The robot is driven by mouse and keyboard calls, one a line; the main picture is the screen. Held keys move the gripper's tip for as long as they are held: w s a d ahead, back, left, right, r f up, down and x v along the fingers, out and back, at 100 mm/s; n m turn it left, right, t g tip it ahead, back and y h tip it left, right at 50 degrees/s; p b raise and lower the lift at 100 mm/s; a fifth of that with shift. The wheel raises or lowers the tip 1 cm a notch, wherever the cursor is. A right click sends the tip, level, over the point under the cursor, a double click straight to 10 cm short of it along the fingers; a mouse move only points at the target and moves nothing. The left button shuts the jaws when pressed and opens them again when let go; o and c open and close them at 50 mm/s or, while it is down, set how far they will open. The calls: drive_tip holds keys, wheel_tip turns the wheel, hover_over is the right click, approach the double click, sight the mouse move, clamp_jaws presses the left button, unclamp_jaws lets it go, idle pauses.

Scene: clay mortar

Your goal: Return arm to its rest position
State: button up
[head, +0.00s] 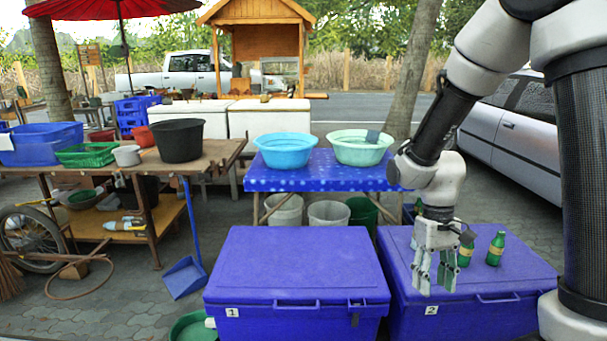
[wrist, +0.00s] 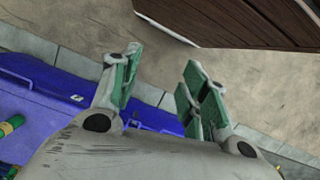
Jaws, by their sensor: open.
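My gripper (head: 433,275) hangs down at the end of my arm in the head view, in front of and over the blue chest marked 2 (head: 505,313). Its fingers are apart and hold nothing. In the wrist view the green-padded fingers of my gripper (wrist: 158,90) are spread, with only pavement and the chest's edge behind them. My arm reaches in from the right, bent at the elbow. Two green bottles, one at the right (head: 496,248) and one partly behind my gripper (head: 466,250), stand upright on the chest lid.
Another blue chest marked 1 (head: 290,265) stands to the left. Behind is a blue-covered table (head: 320,180) with a blue basin (head: 285,150) and a pale green basin (head: 358,150). A wooden table (head: 215,155) is at the left. A parked car (head: 520,130) is behind my arm.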

drive_tip(key=s+d+r+t, duration=0.2)
drive_tip(key=s+r, duration=0.1)
drive_tip(key=r, duration=0.3)
drive_tip(key=s+d+r+m+t, duration=0.1)
drive_tip(key=s+d+r+t, duration=0.2)
drive_tip(key=r, duration=0.4)
drive_tip(key=s+d+r+m+t, duration=0.1)
drive_tip(key=s+d+r+t, duration=0.1)
drive_tip(key=s+r, duration=0.3)
wheel_tip(320, 180, up, 2)
drive_tip(key=shift+d+r+t, duration=0.1)
drive_tip(key=shift+d+t, duration=0.2)
drive_tip(key=shift+d, duration=0.2)
